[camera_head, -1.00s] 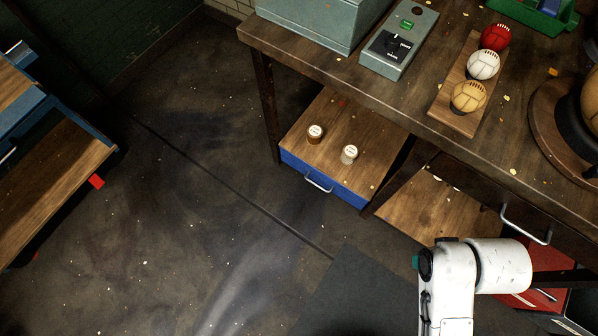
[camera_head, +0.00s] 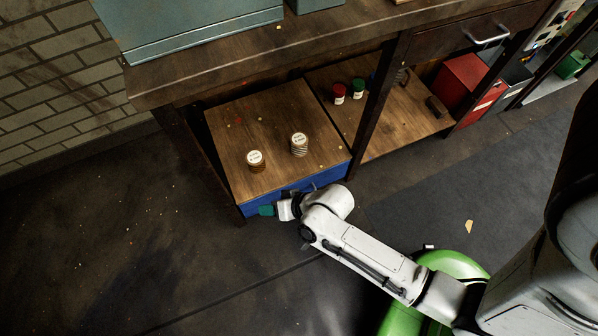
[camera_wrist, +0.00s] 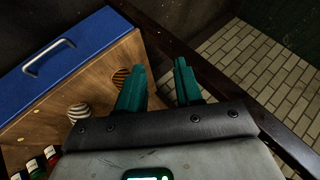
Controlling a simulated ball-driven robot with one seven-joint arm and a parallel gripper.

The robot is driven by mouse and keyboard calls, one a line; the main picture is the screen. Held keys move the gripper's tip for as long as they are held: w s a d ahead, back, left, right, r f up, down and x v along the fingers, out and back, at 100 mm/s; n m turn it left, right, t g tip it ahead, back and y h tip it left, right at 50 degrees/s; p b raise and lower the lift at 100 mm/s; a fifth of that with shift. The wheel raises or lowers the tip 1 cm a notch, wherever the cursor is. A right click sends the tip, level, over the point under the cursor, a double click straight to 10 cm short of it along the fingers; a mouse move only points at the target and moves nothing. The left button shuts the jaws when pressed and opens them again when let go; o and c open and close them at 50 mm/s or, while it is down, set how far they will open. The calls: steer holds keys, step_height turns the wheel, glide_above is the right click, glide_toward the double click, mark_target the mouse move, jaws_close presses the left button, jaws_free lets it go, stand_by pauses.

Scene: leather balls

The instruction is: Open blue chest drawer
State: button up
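The blue chest drawer front (camera_head: 283,196) is under the low wooden-topped chest (camera_head: 225,150), beneath the workbench. It looks shut. In the wrist view the blue front (camera_wrist: 70,62) lies at the left, with its metal bar handle (camera_wrist: 48,58) in full view. In the head view my arm hides most of the handle. My gripper (camera_head: 266,210) is low by the left part of the blue front, left of the handle. In the wrist view my gripper (camera_wrist: 158,84) has its two teal fingers apart with nothing between them. It is to the right of the handle and not touching it.
Red (camera_head: 339,92) and green (camera_head: 358,88) small jars stand on the shelf at right. Floor in front and left is clear.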

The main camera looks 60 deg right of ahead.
step_height(320, 180, down, 10)
steer(key=w+m+t+h+b, duration=0.1)
steer(key=m+t+b, duration=0.2)
steer(key=m+b, duration=0.15)
steer(key=s+d+f+m+t+h+b, duration=0.1)
steer(key=s+d+f+m+h+b, duration=0.4)
steer(key=f+b, duration=0.4)
steer(key=s+d+f+m+h+b, duration=0.3)
steer(key=d+f+m+h+b, duration=0.25)
steer(key=f+m, duration=0.35)
steer(key=shift+n, duration=0.75)
steer(key=b+x, duration=0.1)
steer(key=x, duration=0.2)
steer(key=b+x, duration=0.2)
steer(key=x, duration=0.2)
steer(key=f+b+x, duration=0.1)
steer(key=x, duration=0.3)
steer(key=shift+s, duration=0.15)
jaws_close()
